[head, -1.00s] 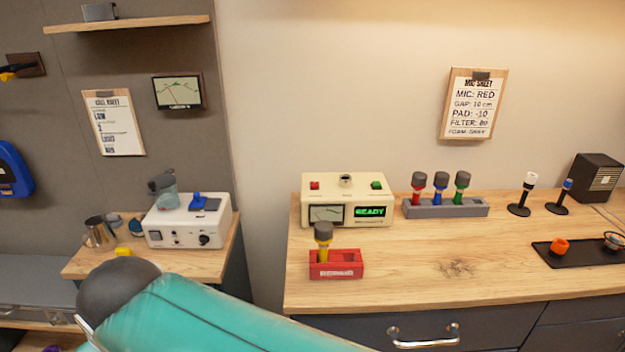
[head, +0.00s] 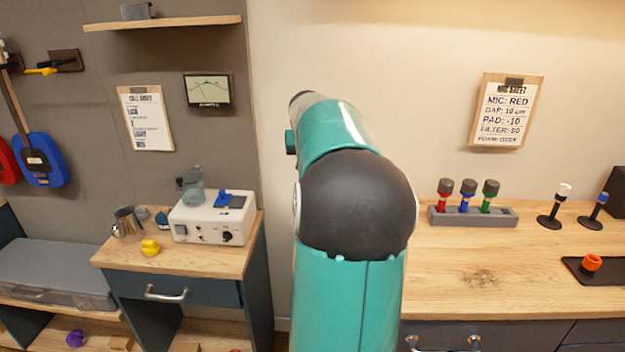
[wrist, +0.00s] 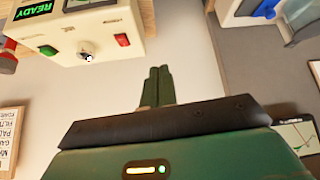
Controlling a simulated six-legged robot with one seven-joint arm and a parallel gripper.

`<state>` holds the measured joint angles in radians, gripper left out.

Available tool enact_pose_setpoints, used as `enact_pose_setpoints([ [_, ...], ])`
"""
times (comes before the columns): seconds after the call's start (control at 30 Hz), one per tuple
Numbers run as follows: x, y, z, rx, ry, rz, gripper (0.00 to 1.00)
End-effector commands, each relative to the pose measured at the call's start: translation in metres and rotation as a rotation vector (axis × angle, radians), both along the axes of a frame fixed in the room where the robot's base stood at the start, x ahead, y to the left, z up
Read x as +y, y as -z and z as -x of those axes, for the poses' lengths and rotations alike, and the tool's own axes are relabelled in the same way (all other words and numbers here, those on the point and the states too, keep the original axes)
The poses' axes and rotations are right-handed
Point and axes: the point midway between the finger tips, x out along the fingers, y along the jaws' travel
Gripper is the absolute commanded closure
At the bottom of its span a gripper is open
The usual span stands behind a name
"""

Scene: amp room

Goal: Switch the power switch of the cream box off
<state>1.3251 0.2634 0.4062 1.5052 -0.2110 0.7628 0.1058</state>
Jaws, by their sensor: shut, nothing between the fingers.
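The cream box (wrist: 120,18) is at the top left of the wrist view, seen upside down. Its green display (wrist: 40,8) reads READY and is lit. On its top are a red button (wrist: 121,39), a silver switch or knob (wrist: 86,54) and a green button (wrist: 47,50). The silver part's position is not clear. In the head view the cream box is hidden behind my arm. My gripper (wrist: 158,72) is shut and empty. In the wrist view it appears beside the box on the red button's side, apart from it.
A white box (head: 212,222) stands on the left cabinet, with a yellow duck (head: 150,247) before it. A grey rack (head: 472,217) with three microphones stands right of my arm. A black tray (head: 580,270) is farther right. Bare wood lies before the rack.

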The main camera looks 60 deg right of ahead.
Motion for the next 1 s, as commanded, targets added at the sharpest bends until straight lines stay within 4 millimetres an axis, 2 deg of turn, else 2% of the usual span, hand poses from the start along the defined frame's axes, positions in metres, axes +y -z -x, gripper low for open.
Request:
enact_pose_setpoints([
  [0.03, -0.027, 0.004, 0.018, -0.015, 0.042, -0.003, 1.0],
  [0.1, -0.051, 0.006, 0.036, -0.032, 0.08, -0.001, 1.0],
  [0.2, -0.071, 0.008, 0.052, -0.047, 0.112, 0.0, 1.0],
  [0.3, -0.077, 0.008, 0.056, -0.051, 0.121, 0.002, 1.0],
  [0.67, -0.078, 0.012, 0.054, -0.05, 0.12, 0.0, 1.0],
  [0.77, -0.083, 0.02, 0.051, -0.049, 0.12, -0.001, 1.0],
  [1.0, -0.107, 0.056, 0.039, -0.049, 0.118, -0.003, 1.0],
])
